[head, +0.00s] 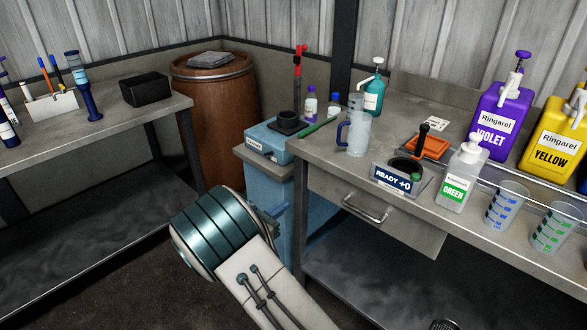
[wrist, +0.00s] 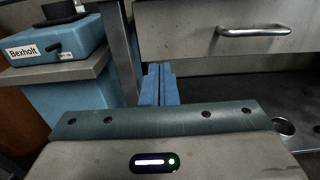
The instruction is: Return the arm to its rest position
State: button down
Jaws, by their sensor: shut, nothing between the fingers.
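My arm reaches up from the bottom of the head view, with its teal and white joint in front of the gap between the two benches. My gripper (wrist: 158,72) shows in the wrist view as two blue fingers pressed together with nothing between them. In the head view only a bit of the gripper (head: 278,211) shows past the arm joint, in front of the blue cabinet (head: 268,195). The gripper is in the air below the bench top, apart from the drawer (head: 375,215). The drawer handle (wrist: 254,31) is to the right of the fingers in the wrist view.
The right bench holds a clear jug (head: 358,135), a green-labelled bottle (head: 461,178), graduated cups (head: 506,205) and violet (head: 502,120) and yellow jugs (head: 556,145). A blue Bexholt device (head: 268,143) sits by its left end. A brown barrel (head: 212,120) stands behind. Floor shows between the benches.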

jog(key=s+d+r+m+g+y+p, duration=0.1)
jog(key=s+d+r+m+g+p, duration=0.1)
jog(key=s+d+r+m+g, duration=0.4)
jog(key=s+d+r+m+g+p, duration=0.1)
jog(key=s+d+r+m+g, duration=0.15)
jog(key=d, duration=0.45)
jog(key=s+d+r+m+g+y+p, duration=0.1)
jog(key=s+d+r+m+g+p, duration=0.15)
jog(key=d+m, duration=0.4)
jog(key=s+r+m+y+p, duration=0.1)
jog(key=s+r+m+y, duration=0.2)
jog(key=s, duration=0.3)
jog(key=s+d+r+m+y+p, duration=0.1)
jog(key=s+r+m+y+p, duration=0.1)
jog(key=s, duration=0.5)
jog(key=s+r+m+y+p, duration=0.1)
jog(key=s+r+m+y, duration=0.3)
jog(key=s+r+m, duration=0.2)
jog(key=shift+s+d+r+m+y+p, duration=0.2)
jog(key=shift+s+d+m+y+p, duration=0.15)
jog(key=shift+m, duration=0.75)
